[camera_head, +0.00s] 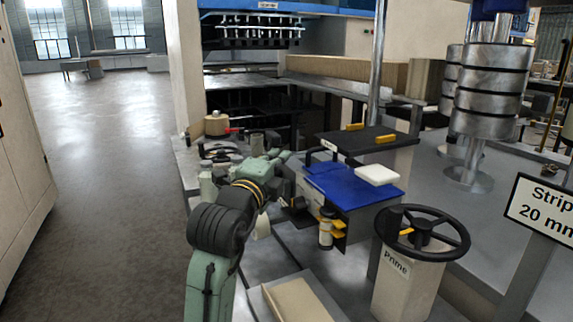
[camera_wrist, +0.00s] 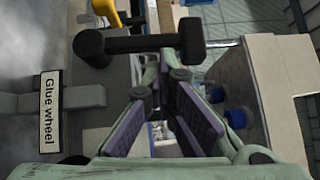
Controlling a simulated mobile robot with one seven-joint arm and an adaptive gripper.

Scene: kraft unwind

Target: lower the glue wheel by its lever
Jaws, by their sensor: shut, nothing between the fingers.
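A black lever (camera_wrist: 138,44) with a thick end on each side lies across the upper part of the wrist view. A sign reading "Glue wheel" (camera_wrist: 50,112) is left of it. My gripper (camera_wrist: 165,70) is shut and empty, with its fingertips close together just below the lever's right half. I cannot tell whether they touch it. The glue wheel itself I cannot make out for sure. In the head view my green arm reaches to the machine's near side, and the lever cannot be clearly told there.
A black handwheel on a post marked "Prime" (camera_head: 396,264) stands right of my arm. A blue surface (camera_head: 345,183) with a white block (camera_head: 377,174) lies beyond the arm. A "Strip 20 mm" sign (camera_head: 540,208) is at the far right. The floor at left is clear.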

